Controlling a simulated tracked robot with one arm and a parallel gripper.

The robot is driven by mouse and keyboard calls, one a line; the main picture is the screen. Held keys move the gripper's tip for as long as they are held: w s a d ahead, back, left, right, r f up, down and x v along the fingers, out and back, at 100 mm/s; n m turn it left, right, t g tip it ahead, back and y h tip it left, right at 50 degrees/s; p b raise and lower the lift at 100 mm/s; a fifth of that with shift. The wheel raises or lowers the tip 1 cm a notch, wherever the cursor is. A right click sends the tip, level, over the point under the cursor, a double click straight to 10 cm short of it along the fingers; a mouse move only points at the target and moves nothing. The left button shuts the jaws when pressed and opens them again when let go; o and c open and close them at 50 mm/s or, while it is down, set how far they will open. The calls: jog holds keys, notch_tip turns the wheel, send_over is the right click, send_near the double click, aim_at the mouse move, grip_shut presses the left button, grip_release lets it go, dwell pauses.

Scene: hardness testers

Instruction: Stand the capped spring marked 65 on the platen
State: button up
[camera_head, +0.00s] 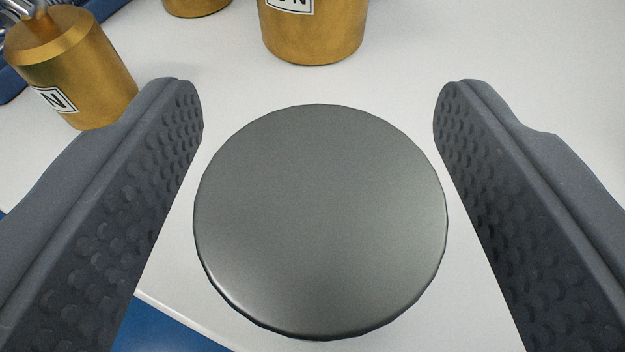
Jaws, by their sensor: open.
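A round dark grey metal disc (320,215) fills the middle of the view, seen from above. It looks like the top of a cap, but its sides are hidden beneath it. No spring coils and no number 65 show, so I cannot tell from this view which piece it is. My gripper (318,110) is open, with one textured finger on each side of the disc. Narrow gaps show between the disc and both fingers. No platen can be made out.
Brass weights with "N" labels stand on the white surface (400,80): one at the left (70,65), one at the top middle (312,35), one partly cut off (195,5). A blue tray edge lies at the upper left. A blue area (165,325) lies beyond the white edge, lower left.

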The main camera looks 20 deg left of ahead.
jog(key=shift+w+a+f, duration=0.1)
jog(key=shift+w+f, duration=0.05)
jog(key=shift+w, duration=0.1)
jog(key=c, duration=1.2)
